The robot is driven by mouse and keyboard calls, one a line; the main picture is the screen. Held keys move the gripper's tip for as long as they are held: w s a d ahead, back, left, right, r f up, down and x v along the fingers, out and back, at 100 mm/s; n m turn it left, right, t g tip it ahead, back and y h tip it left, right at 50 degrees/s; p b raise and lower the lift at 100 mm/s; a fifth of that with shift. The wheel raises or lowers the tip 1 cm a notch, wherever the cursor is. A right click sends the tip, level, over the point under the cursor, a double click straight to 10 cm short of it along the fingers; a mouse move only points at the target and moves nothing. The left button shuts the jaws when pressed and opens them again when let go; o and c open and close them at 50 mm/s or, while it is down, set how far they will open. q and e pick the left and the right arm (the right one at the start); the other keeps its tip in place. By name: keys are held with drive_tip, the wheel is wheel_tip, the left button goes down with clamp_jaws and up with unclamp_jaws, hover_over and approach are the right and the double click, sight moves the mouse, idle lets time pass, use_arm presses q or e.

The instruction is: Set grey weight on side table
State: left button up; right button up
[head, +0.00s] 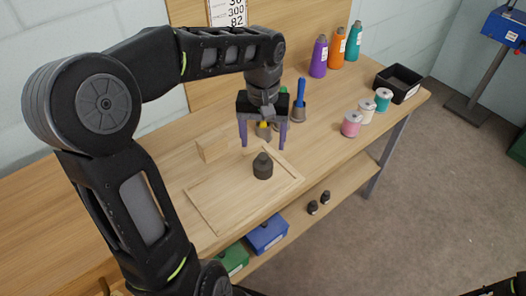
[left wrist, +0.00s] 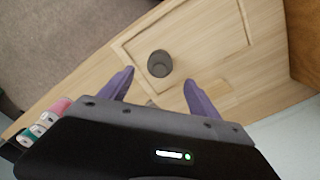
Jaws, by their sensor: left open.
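The dark grey weight (head: 263,166), a short cylinder with a knob on top, stands upright on a thin wooden frame or board (head: 203,213) on the workbench. It also shows in the left wrist view (left wrist: 160,64), seen from above. My left gripper (head: 263,146) is open with purple fingers pointing down. It is just behind the weight in the head view. In the left wrist view the weight lies slightly beyond the fingertips (left wrist: 159,77), with nothing held. I cannot make out a separate side table. My right gripper does not show.
A wooden block (head: 212,146) stands left of the gripper. Bottles (head: 319,57), thread spools (head: 351,124) and a black tray (head: 398,82) are toward the bench's right. Blue (head: 267,233) and green bins and two small dark weights (head: 312,207) sit on the lower shelf.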

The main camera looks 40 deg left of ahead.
use_arm(q)
drive_tip(key=shift+r, duration=1.15)
